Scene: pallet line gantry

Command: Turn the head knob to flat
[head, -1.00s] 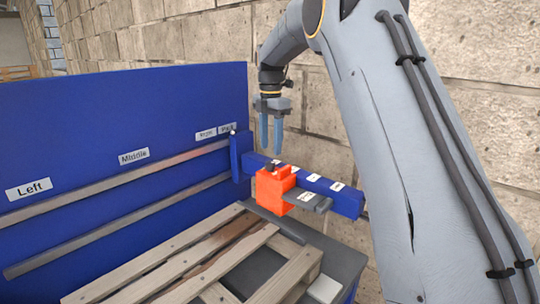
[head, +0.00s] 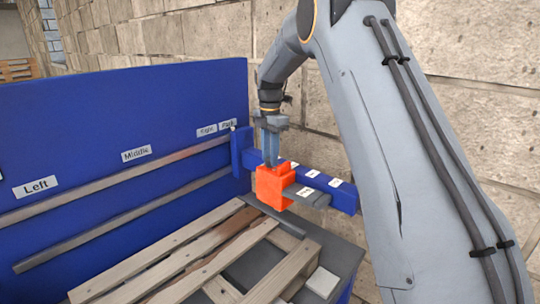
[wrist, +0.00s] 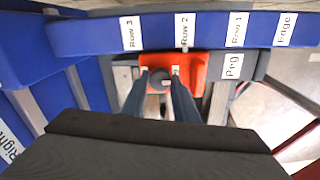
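The orange head (head: 273,188) sits on the blue beam (head: 343,197) and also shows in the wrist view (wrist: 200,72). Its dark round knob (wrist: 160,79) is on top, seen from above in the wrist view; in the head view my fingers hide it. My gripper (head: 270,163) points down onto the head. In the wrist view, my gripper's two blue fingers (wrist: 160,88) stand one on each side of the knob, apart from each other. Whether they touch it is unclear. I cannot make out the knob's setting.
The beam carries labels Row 3, Row 2, Row 1 and Edge (wrist: 285,29). A grey arm (head: 307,195) labelled Prg sticks out from the head. A wooden pallet (head: 190,262) lies in front. A blue panel (head: 110,110) with Left and Middle labels stands at left.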

